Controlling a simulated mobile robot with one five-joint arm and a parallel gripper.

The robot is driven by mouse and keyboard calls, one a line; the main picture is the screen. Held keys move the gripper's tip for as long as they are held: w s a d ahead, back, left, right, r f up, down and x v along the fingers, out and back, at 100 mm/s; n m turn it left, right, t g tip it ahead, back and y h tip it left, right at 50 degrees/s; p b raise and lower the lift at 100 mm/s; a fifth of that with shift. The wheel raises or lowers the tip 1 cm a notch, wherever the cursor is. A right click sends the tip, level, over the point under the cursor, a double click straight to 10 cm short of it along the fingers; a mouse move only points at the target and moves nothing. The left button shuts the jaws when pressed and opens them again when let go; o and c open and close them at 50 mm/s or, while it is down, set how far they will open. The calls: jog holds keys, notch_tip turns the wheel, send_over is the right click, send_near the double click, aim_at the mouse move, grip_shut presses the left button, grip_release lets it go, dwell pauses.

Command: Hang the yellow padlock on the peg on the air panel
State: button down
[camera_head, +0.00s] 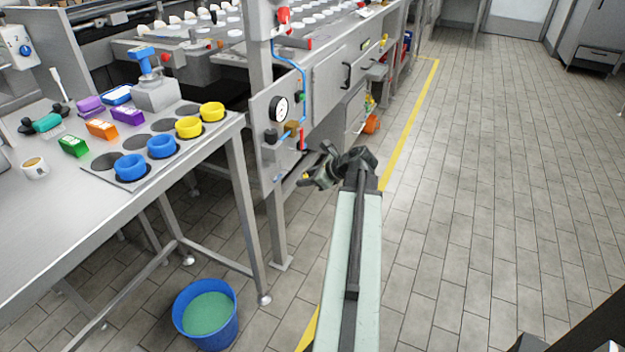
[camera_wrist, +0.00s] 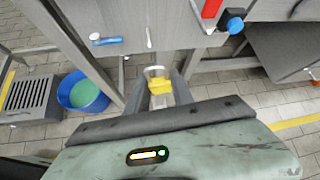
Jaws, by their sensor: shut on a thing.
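The yellow padlock (camera_wrist: 160,86) is at the tip of my gripper (camera_wrist: 160,102) in the wrist view, with its grey shackle pointing away from me. My gripper is shut on its body. In the head view my gripper (camera_head: 316,175) is just right of the air panel's lower part, and only a small yellow bit of the padlock (camera_head: 306,176) shows. The air panel (camera_head: 262,105) is a grey plate with a gauge. A short pale peg (camera_wrist: 149,38) sticks out from the panel in the wrist view, beyond and slightly left of the shackle, apart from it.
A blue-handled fitting (camera_wrist: 106,41) is left of the peg, and a red lever (camera_wrist: 211,8) with a blue knob (camera_wrist: 235,24) is to its right. A blue bucket (camera_head: 206,312) stands on the floor. A steel table (camera_head: 60,215) is at left. Floor at right is clear.

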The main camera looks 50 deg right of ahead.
jog(key=shift+w+a+f+b, duration=0.2)
jog(key=shift+w+a, duration=0.05)
jog(key=shift+w, duration=0.65)
jog(key=shift+w+a+f+b, duration=0.2)
jog(key=shift+w, duration=0.7)
jog(key=shift+w+a+f+b, duration=0.2)
jog(key=shift+w+a, duration=0.05)
jog(key=shift+w, duration=0.65)
jog(key=c, duration=1)
grip_release()
jog(key=shift+r, duration=0.1)
jog(key=p+v, duration=0.4)
jog(key=v, duration=0.3)
jog(key=shift+s+r+p, duration=0.15)
jog(key=shift+s+p, duration=0.15)
jog(key=shift+p, duration=0.1)
